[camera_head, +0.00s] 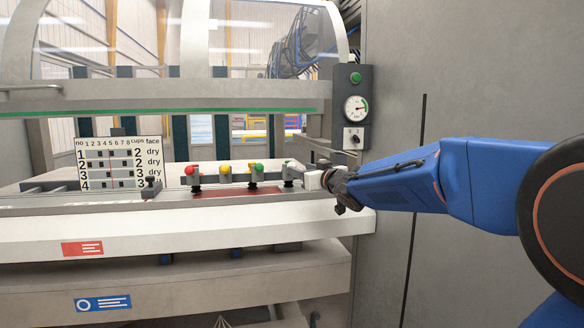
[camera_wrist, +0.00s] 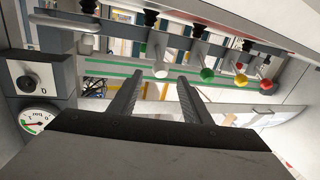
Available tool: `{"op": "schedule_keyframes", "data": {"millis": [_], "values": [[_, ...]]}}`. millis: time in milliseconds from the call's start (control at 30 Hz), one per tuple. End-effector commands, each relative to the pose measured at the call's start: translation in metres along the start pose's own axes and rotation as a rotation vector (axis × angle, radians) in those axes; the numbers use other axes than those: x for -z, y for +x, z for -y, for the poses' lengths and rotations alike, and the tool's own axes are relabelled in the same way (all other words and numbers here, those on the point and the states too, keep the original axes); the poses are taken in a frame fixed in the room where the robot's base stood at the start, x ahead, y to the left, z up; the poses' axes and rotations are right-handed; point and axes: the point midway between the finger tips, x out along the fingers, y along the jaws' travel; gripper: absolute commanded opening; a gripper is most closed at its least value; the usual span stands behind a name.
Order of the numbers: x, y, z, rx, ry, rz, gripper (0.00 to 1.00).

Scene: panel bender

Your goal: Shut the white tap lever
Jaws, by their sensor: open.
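The white tap lever shows in the wrist view as a pale round-ended handle (camera_wrist: 160,69), just past and between my fingertips. My gripper (camera_wrist: 162,78) is open, with one dark finger on each side of the handle in the picture. I cannot tell whether either finger touches it. In the head view my gripper (camera_head: 322,180) is at the right end of the machine's ledge.
A green knob (camera_wrist: 207,74) is close right of my fingers in the wrist view, with yellow and red knobs beyond. A grey box with a gauge (camera_head: 356,107) hangs above the ledge. A number chart (camera_head: 120,163) stands left. A grey wall is at the right.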

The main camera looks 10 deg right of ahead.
Motion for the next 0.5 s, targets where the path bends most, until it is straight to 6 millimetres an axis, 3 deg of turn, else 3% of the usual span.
{"op": "schedule_keyframes", "data": {"millis": [300, 500], "values": [[-0.001, 0.050, 0.001, 0.001, 0.000, 0.000, 0.44], [0.000, 0.070, 0.001, 0.001, 0.000, 0.000, 0.44]]}}
